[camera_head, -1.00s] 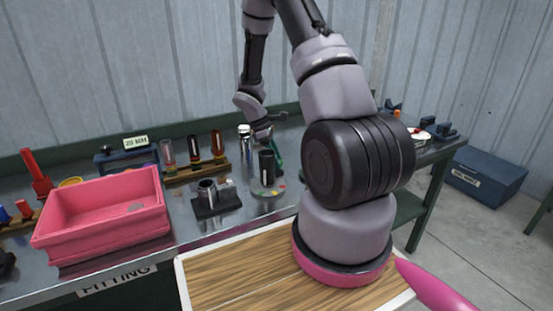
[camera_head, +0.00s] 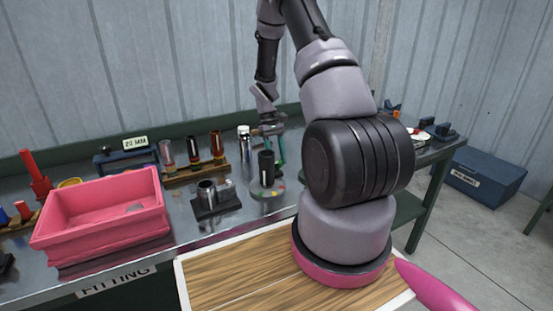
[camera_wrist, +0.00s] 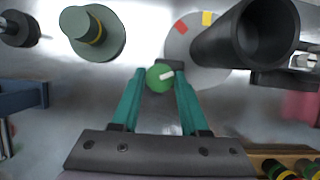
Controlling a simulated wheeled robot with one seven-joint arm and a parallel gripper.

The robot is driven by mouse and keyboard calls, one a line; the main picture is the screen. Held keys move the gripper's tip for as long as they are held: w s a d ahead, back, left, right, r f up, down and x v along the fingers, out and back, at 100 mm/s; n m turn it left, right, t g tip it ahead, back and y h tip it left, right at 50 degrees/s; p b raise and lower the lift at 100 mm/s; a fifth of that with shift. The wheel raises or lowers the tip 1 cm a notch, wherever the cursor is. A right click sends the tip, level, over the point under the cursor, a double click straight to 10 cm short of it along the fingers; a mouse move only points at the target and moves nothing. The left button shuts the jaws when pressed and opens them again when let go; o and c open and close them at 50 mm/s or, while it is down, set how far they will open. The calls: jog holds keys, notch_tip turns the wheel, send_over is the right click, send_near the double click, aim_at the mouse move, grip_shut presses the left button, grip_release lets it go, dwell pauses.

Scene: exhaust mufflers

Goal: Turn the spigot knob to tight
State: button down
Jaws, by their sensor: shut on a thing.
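The spigot knob is a small round green knob (camera_wrist: 156,80) with a white pointer, seen in the wrist view. The pointer aims right and slightly up. My gripper (camera_wrist: 160,73) has its teal fingertips shut on the knob's two sides. Beside it is a grey disc (camera_wrist: 178,42) with a yellow and a red patch, carrying an upright black tube (camera_wrist: 212,47). In the head view my gripper (camera_head: 275,150) is just behind the black tube (camera_head: 266,166), which stands on the disc (camera_head: 262,192). The knob is hidden there.
A tube rack (camera_head: 190,175) and a silver bottle (camera_head: 244,140) stand left of my gripper. A grey fitting on a dark block (camera_head: 215,207) and a pink bin (camera_head: 105,240) are nearer. Another stepped round part (camera_wrist: 100,45) shows in the wrist view. Bare metal bench lies between.

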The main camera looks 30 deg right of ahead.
jog(key=m+y, duration=0.1)
jog(key=m, duration=0.1)
jog(key=m+y, duration=0.1)
jog(key=m, duration=0.2)
jog(key=shift+d+t, duration=0.2)
jog(key=shift+t, duration=0.1)
jog(key=shift+m, duration=0.4)
jog(key=c, duration=0.7)
grip_release()
jog(key=v, duration=1)
jog(key=shift+w+d+r, duration=0.15)
jog(key=shift+r, duration=0.2)
